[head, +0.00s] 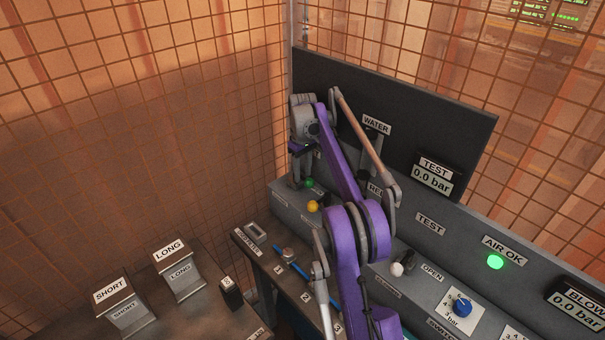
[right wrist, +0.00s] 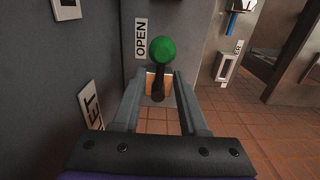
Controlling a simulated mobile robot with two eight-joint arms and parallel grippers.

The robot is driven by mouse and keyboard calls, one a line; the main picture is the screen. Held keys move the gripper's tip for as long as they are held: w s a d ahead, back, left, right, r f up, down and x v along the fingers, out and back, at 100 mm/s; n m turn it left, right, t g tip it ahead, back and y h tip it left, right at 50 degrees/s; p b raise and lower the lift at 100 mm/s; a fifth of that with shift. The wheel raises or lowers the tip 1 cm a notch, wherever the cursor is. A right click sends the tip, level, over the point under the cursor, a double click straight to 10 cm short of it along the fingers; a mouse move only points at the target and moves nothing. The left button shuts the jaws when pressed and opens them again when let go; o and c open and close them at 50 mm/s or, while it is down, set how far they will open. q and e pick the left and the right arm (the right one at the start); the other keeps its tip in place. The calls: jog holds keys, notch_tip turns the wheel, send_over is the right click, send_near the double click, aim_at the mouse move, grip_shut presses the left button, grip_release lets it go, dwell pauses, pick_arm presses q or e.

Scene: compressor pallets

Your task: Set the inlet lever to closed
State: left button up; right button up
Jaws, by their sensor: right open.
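The inlet lever has a green ball knob (right wrist: 162,49) on a short black stem. In the right wrist view it stands between and just beyond my open fingers, beside an OPEN label (right wrist: 141,38). A label ending in "LET" (right wrist: 92,106) is on the panel at left. In the head view a green knob (head: 309,183) shows just below my right gripper (head: 301,170), partly hidden by it. My right gripper is open and empty, with its fingertips (right wrist: 159,84) on either side of the stem; contact cannot be told. My left gripper is out of view.
A yellow knob (head: 313,206) stands close to the green one. A white knob (head: 397,269) and a blue dial (head: 461,304) sit further right on the console. A dark upright panel (head: 400,115) stands behind. SHORT (head: 122,310) and LONG (head: 178,272) blocks are at lower left.

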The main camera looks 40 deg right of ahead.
jog(key=shift+f, duration=0.1)
grip_shut()
dwell(1.4)
